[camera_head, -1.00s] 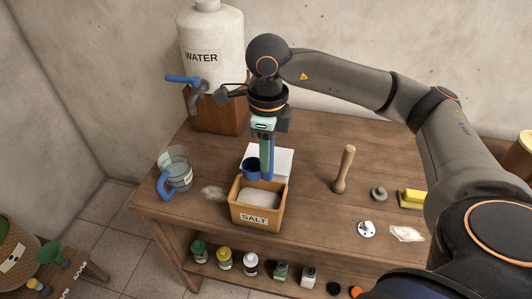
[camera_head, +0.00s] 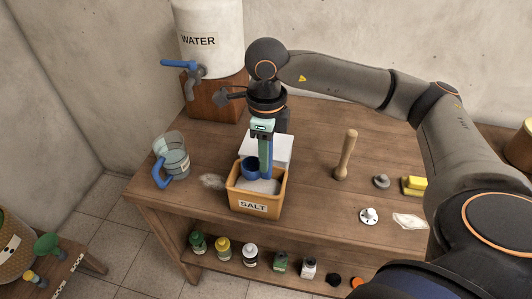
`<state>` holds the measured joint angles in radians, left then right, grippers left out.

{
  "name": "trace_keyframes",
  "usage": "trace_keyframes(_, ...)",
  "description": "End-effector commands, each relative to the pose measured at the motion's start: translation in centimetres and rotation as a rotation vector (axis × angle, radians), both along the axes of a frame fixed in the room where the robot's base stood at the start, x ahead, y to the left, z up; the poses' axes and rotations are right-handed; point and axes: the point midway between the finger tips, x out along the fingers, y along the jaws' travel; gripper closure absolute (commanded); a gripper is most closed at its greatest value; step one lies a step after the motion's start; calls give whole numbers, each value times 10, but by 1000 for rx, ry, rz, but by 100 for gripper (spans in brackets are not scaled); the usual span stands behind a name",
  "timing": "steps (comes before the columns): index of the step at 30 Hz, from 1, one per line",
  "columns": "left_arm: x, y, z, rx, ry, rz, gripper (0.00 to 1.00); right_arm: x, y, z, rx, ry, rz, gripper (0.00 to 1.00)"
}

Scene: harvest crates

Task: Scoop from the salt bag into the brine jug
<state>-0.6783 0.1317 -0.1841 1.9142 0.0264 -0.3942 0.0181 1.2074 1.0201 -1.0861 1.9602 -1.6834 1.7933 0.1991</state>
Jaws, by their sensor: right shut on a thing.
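The salt container (camera_head: 252,205) is an orange-tan open box labelled SALT, on the left part of the wooden table, with white salt (camera_head: 268,186) inside. My right gripper (camera_head: 264,150) points down over it and is shut on the handle of a blue scoop (camera_head: 250,168). The scoop's cup is at the box's back left, at or below rim level; whether it touches the salt I cannot tell. The clear jug (camera_head: 176,163) with a blue handle stands left of the box; its contents are unclear. My left gripper is not in view.
A white WATER tank (camera_head: 208,40) with a blue-levered tap stands behind on a wooden block. A white block (camera_head: 282,146) is behind the salt box. A wooden pestle (camera_head: 346,155), yellow block (camera_head: 414,186) and small metal pieces lie to the right. Bottles fill the lower shelf.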

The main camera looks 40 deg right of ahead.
Motion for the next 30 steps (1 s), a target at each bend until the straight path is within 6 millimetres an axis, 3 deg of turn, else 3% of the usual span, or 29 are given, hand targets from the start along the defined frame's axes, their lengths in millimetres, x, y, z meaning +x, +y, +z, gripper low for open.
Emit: trace_keyframes(30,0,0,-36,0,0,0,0,0,0,-40,1,-1,0,100)
